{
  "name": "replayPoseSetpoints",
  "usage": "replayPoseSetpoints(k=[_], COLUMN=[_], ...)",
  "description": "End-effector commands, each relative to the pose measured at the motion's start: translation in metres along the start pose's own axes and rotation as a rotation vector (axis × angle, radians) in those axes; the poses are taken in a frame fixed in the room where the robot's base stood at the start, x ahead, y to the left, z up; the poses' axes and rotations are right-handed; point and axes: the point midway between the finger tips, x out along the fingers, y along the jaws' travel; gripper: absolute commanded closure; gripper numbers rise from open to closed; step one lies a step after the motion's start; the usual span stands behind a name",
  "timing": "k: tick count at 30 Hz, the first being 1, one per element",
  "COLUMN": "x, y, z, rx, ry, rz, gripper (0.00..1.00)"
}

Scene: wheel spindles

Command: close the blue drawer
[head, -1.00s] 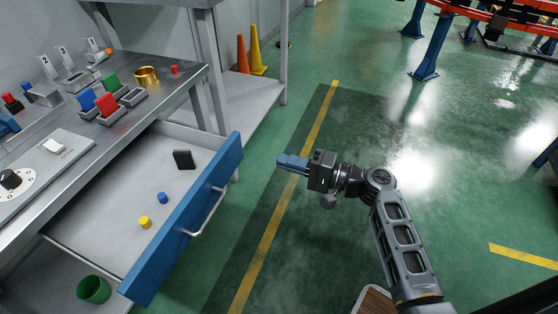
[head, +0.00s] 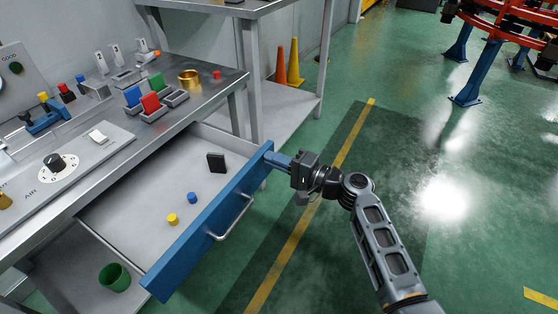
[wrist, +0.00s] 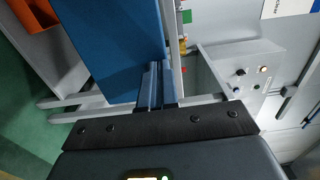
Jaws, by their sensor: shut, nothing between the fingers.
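The blue drawer (head: 212,226) is pulled out from under the metal workbench. Its blue front has a silver bar handle (head: 232,222). The drawer front also shows large in the wrist view (wrist: 108,42). My gripper (head: 274,158) is shut and empty, its fingertips at the upper far corner of the drawer front, to the right of the handle. In the wrist view the fingers (wrist: 159,84) overlap the edge of the blue panel. I cannot tell for sure whether they touch it.
Inside the drawer are a black block (head: 216,163), a blue cylinder (head: 193,198) and a yellow cylinder (head: 172,219). The bench top (head: 190,112) holds switches and colored blocks. A green cup (head: 115,277) stands below. Open floor lies to the right.

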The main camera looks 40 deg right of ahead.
Motion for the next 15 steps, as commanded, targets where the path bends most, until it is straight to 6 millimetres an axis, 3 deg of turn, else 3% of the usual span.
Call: replayPoseSetpoints(k=[8, 15], x=[0.003, 0.033], y=[0.001, 0.003], z=[0.000, 0.000], rx=[-0.001, -0.003], ry=[-0.001, -0.004], rz=[0.000, -0.001], gripper=[1.00, 1.00])
